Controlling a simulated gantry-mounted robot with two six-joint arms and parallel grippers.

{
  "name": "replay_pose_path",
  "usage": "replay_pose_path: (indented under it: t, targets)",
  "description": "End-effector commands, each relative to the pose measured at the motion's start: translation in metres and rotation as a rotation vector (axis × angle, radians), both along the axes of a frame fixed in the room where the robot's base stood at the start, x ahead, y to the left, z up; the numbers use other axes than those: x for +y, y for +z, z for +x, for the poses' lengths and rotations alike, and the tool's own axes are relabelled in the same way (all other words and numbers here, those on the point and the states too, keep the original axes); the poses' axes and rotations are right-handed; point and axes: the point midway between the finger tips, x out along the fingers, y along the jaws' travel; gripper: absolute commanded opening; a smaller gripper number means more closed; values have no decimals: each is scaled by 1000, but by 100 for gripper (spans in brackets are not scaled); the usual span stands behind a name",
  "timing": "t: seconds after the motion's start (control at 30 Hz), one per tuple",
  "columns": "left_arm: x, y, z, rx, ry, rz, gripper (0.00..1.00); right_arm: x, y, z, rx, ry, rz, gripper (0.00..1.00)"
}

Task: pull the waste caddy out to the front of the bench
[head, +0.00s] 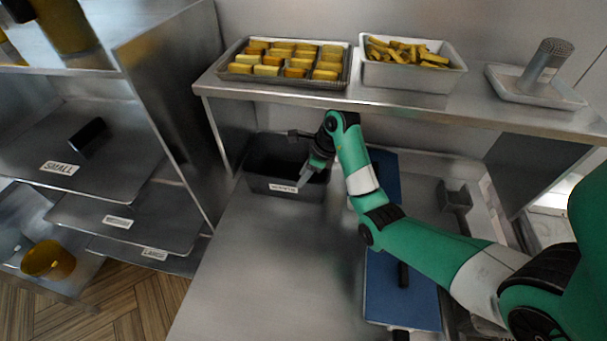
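The waste caddy (262,184) is a dark grey open-topped bin with a white label on its front wall. It stands on the steel bench (265,260) at the back left, under the raised shelf. My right gripper (304,178) reaches down to the caddy's right end, with a pale finger at the front rim near the label. Whether it touches or grips the rim is unclear, and its opening is hard to make out. The gripper and wrist hide the caddy's right end. My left gripper is not in view.
The raised shelf (440,108) holds a tray of yellow blocks (232,77), a bin of fries (410,77) and a shaker on a tray (505,87). A blue board (415,301) lies right of the caddy. The bench in front is clear. A labelled rack (130,210) stands left.

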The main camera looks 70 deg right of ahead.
Motion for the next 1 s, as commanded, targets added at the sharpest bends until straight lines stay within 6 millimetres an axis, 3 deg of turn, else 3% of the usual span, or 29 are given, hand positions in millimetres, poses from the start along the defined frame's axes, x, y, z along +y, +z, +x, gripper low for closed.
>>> replay_pose_path:
  t: [0.53, 0.9, 1.0]
  targets:
    - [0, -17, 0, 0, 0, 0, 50, 2, -63, 26, 0, 1, 2, 40]
    - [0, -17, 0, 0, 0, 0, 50, 2, -69, 29, -1, 1, 0, 40]
    - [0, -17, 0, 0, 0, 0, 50, 2, -69, 29, -1, 1, 1, 26]
